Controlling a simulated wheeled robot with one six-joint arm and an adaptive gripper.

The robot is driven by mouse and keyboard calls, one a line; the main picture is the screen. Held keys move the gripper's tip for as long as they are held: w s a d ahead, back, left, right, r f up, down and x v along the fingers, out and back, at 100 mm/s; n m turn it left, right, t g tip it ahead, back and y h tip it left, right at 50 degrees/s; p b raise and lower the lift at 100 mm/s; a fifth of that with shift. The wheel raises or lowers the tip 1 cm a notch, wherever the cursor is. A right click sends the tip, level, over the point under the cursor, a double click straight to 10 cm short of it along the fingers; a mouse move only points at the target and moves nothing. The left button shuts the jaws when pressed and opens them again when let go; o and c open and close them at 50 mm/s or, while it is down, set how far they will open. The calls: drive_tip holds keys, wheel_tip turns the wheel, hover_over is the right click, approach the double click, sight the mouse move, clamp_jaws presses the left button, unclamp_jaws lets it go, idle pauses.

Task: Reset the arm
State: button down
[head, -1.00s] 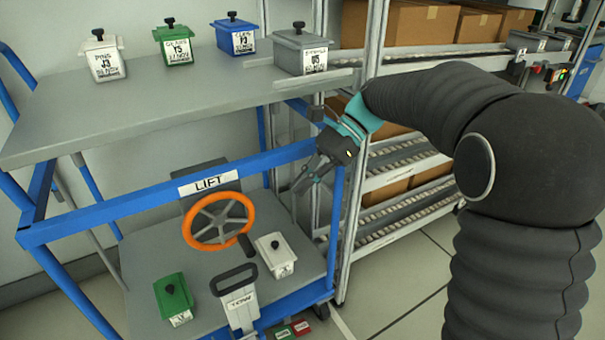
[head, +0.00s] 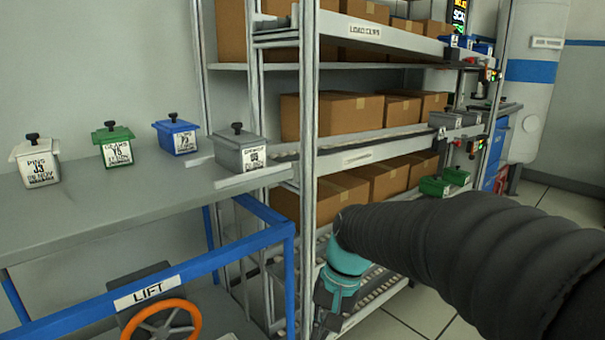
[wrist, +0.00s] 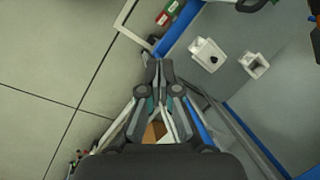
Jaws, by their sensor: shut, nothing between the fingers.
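My gripper (wrist: 160,70) points down in the wrist view. Its two fingers are together, with nothing between them. In the head view my arm reaches in from the right, bent down at the teal wrist, and the fingertips are cut off by the bottom edge. The wrist is in front of the lower part of the shelf rack (head: 308,130), to the right of the blue-framed lift cart (head: 255,242). I cannot tell whether it touches either.
Four lidded bins, white (head: 36,161), green (head: 113,146), blue (head: 177,137) and grey (head: 238,150), stand on the cart's upper shelf (head: 110,205). An orange wheel (head: 190,312) is below. Cardboard boxes (head: 335,115) fill the rack. Open floor (wrist: 50,60) shows left in the wrist view.

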drive_tip(key=s+d+r+n+t+h, duration=0.1)
drive_tip(key=s+d+r+t, duration=0.1)
drive_tip(key=s+d, duration=0.4)
drive_tip(key=s+d+r+n+t+h, duration=0.1)
drive_tip(key=s+d+r+t+h, duration=0.1)
drive_tip(key=s+d+t, duration=0.2)
drive_tip(key=s+d, duration=0.2)
drive_tip(key=s, duration=0.1)
drive_tip(key=c, duration=1.7)
unclamp_jaws()
drive_tip(key=shift+s+d+r, duration=0.15)
drive_tip(key=shift+r, duration=0.15)
drive_tip(key=o, duration=0.6)
